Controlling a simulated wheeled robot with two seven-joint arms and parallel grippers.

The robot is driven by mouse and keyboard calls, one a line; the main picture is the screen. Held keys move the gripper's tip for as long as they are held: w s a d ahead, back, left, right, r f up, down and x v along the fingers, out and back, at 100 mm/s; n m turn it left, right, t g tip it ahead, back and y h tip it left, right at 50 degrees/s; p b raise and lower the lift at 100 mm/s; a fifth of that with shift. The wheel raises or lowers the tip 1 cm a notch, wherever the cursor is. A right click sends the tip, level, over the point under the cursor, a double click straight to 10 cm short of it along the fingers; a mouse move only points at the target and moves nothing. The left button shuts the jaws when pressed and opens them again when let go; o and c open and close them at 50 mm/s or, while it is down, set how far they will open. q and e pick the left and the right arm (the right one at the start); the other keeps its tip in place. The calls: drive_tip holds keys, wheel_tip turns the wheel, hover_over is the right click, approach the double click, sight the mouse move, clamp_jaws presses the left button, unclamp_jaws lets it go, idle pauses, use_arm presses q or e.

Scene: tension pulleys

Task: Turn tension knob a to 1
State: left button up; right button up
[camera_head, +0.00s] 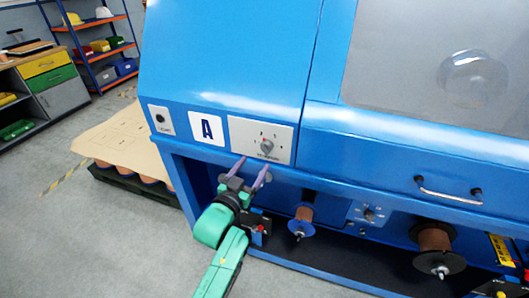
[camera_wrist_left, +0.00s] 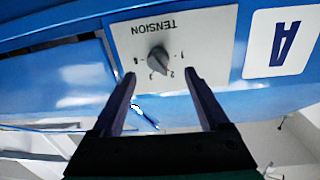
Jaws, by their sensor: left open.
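Tension knob a (camera_head: 267,146) is a small grey knob on a pale plate (camera_head: 246,134) on the blue machine, right of the "A" label (camera_head: 207,128). In the left wrist view the knob (camera_wrist_left: 158,60) sits on the plate marked "TENSION", shown upside down, with small numbers around it. My left gripper (camera_head: 254,164) is open, just below the knob in the head view. In the left wrist view its two fingers (camera_wrist_left: 159,78) reach toward the knob, one on each side of it, and look empty. I cannot tell the exact gap to the knob. My right gripper is not in view.
The blue machine (camera_head: 235,55) fills the middle and right. A door handle (camera_head: 449,192), a second small knob (camera_head: 369,214) and two spools (camera_head: 301,217) (camera_head: 435,238) are to the right. A pallet with cardboard (camera_head: 120,142) stands at the left. Open floor lies at lower left.

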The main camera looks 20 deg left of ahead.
sight(266, 147)
use_arm(q)
drive_tip(key=w+d, duration=0.1)
drive_tip(key=w, duration=0.6)
drive_tip(key=shift+d, duration=0.2)
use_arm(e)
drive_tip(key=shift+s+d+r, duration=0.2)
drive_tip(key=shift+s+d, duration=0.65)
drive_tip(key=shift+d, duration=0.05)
use_arm(q)
drive_tip(key=shift+s+r, duration=0.1)
drive_tip(key=c, duration=0.3)
clamp_jaws()
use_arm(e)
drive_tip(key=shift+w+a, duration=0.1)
